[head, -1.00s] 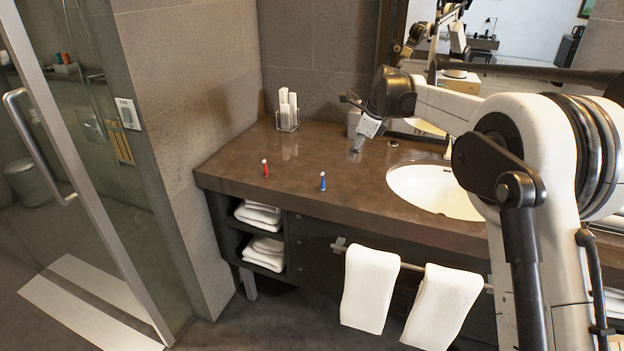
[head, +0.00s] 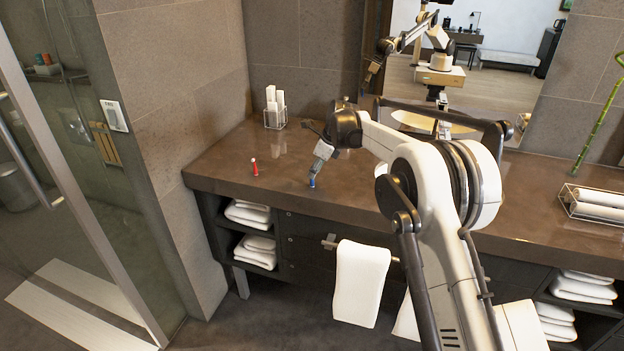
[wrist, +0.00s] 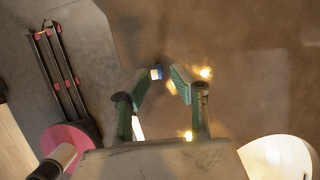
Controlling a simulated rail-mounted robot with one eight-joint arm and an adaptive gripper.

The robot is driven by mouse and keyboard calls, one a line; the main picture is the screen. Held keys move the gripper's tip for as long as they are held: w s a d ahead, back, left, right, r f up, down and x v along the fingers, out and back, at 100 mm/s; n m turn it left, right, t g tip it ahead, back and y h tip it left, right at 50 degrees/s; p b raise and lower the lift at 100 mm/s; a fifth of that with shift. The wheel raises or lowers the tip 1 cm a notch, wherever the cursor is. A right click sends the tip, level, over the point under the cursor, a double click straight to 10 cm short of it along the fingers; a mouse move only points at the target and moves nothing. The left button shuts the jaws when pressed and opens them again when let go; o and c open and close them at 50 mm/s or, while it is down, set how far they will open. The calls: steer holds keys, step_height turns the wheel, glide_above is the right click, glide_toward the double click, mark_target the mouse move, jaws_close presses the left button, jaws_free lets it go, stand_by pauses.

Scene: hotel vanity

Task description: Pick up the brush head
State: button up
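A small blue brush head (head: 312,181) stands upright on the brown vanity counter near its front edge. A red brush head (head: 254,167) stands on the counter to its left. My gripper (head: 315,172) is tilted down right at the blue brush head. In the wrist view my gripper (wrist: 163,80) is open, its two green-grey fingers apart. The blue brush head (wrist: 156,73) shows just past the fingertips, nearer the left finger. Whether a finger touches it I cannot tell.
The brown counter (head: 222,160) is clear around the brush heads. A clear holder with white items (head: 274,112) stands at the back left. A towel (head: 360,283) hangs below the front edge. A tray of rolled towels (head: 598,204) sits at the right.

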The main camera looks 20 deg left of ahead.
mark_target(310, 186)
steer(key=shift+x, duration=2.6)
steer(key=shift+s, duration=0.15)
steer(key=shift+c, duration=0.5)
steer(key=c, duration=0.4)
